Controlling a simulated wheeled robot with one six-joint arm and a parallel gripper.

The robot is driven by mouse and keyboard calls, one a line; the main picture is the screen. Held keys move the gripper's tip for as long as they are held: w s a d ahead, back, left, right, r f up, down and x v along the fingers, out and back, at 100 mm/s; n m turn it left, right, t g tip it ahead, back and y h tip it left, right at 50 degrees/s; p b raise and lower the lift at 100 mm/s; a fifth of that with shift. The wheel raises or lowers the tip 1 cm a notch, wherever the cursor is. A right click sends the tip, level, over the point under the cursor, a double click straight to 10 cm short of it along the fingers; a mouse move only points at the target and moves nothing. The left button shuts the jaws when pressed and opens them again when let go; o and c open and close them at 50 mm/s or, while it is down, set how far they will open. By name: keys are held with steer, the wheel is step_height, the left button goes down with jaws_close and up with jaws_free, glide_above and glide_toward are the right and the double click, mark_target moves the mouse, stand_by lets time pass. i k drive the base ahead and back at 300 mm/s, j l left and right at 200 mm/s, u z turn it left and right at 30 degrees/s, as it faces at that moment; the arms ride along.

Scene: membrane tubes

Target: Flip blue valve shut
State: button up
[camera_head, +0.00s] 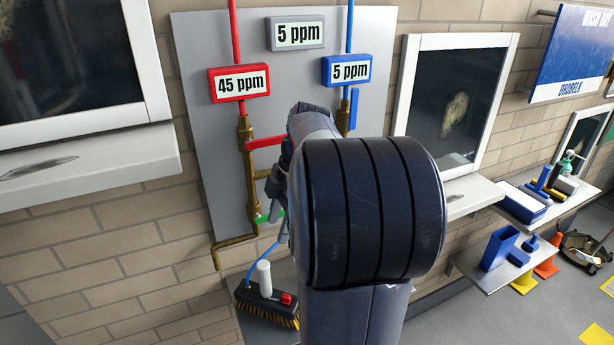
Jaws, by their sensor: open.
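The blue valve handle (353,109) stands upright beside the brass pipe under the blue 5 ppm display (347,70). Its lower end is close to my arm's outline, and the pipe below it is hidden behind my arm. My gripper (276,192) shows only in part, past the left side of my large dark arm joint. It is open and lies left of and below the blue handle, apart from it. I cannot tell whether it touches the pipework behind it.
A red valve handle (264,142) lies level from the left brass pipe (248,170), under the red 45 ppm display (239,84). A green handle (266,216) is lower, partly hidden. A brush (264,306) with a white bottle is below. Shelves (555,210) stand at right.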

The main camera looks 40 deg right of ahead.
mark_target(351, 125)
steer(key=z, duration=1.4)
steer(key=l+u, duration=0.3)
steer(key=k, duration=0.05)
